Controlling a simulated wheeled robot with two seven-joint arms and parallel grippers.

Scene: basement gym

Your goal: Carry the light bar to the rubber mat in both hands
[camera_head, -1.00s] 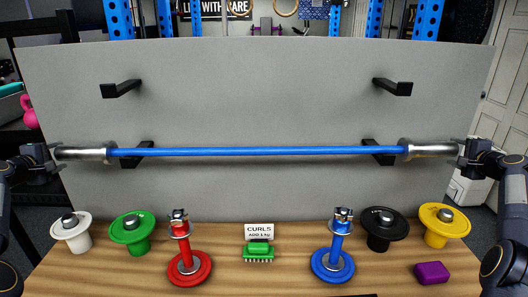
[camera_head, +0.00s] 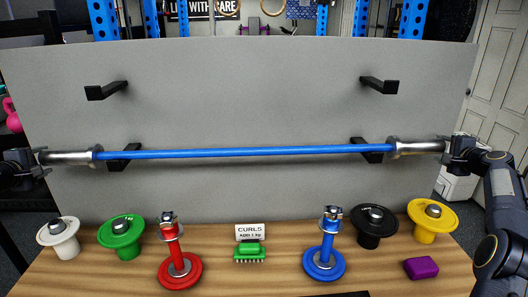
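The light bar (camera_head: 240,152) is a long blue rod with silver sleeves at both ends. It lies almost level across the grey board, at the height of the two lower black brackets. I cannot tell whether it rests on them. My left gripper (camera_head: 36,160) is at the left sleeve's outer end, near the picture's left edge. My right gripper (camera_head: 448,148) is at the right sleeve's outer end. Both seem to touch the bar, but their fingers are too small and dark to show whether they are shut. I cannot make out the rubber mat for certain.
A wooden table (camera_head: 215,282) stands below the bar. It holds a red stand (camera_head: 180,270), a blue stand (camera_head: 324,264), several weight plates, a green brush (camera_head: 249,252), a CURLS card (camera_head: 249,232) and a purple block (camera_head: 421,268). Two upper brackets above the bar are empty.

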